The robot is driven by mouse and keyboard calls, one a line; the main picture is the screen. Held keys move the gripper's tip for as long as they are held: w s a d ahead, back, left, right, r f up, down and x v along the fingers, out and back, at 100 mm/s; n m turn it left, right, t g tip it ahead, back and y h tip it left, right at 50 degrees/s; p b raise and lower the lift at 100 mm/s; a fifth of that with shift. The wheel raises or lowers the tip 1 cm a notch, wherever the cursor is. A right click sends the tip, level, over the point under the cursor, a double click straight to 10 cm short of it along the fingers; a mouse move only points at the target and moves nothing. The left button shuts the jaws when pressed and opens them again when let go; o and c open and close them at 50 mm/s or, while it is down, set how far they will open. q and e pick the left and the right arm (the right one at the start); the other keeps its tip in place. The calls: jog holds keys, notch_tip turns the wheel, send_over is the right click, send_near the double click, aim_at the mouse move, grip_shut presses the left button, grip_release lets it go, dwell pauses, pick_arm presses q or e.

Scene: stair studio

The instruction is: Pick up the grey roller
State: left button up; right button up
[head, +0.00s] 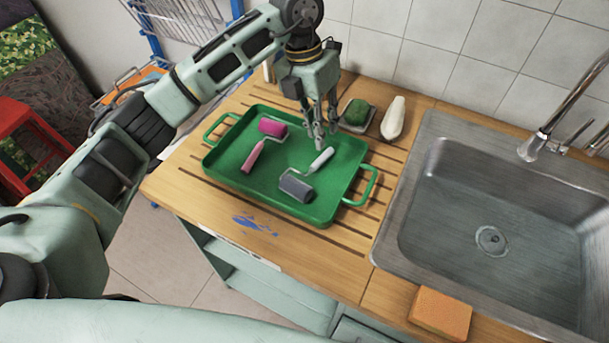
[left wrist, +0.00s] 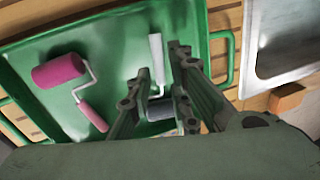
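The grey roller (head: 297,188) lies in the green tray (head: 228,160), near its right front corner. Its white handle (head: 321,160) points back toward my left gripper (head: 322,138). That gripper reaches down over the tray, just behind the handle's end in the head view, with its fingers apart and nothing held. In the left wrist view the handle (left wrist: 157,60) shows between the two fingertips (left wrist: 160,62). The grey roller head (left wrist: 161,109) is partly hidden there by the fingers. My right gripper is not in view.
A pink roller (head: 272,127) lies in the tray's left part. A green scrubber (head: 357,112) on a dish and a white bottle-like item (head: 393,118) stand behind the tray. A metal sink (head: 415,210) is to the right, with an orange sponge (head: 440,313) at its front.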

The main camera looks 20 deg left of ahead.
aim_at(321, 157)
pick_arm(q)
jog(key=x, duration=0.2)
jog(key=p+x, duration=0.1)
jog(key=x, duration=0.1)
jog(key=p+x, duration=0.1)
jog(key=x, duration=0.1)
jog(key=shift+s+a+f, duration=0.15)
jog(key=shift+s+f, duration=0.2)
jog(key=shift+s, duration=0.05)
jog(key=shift+f, duration=0.4)
jog(key=shift+c, duration=0.2)
grip_shut()
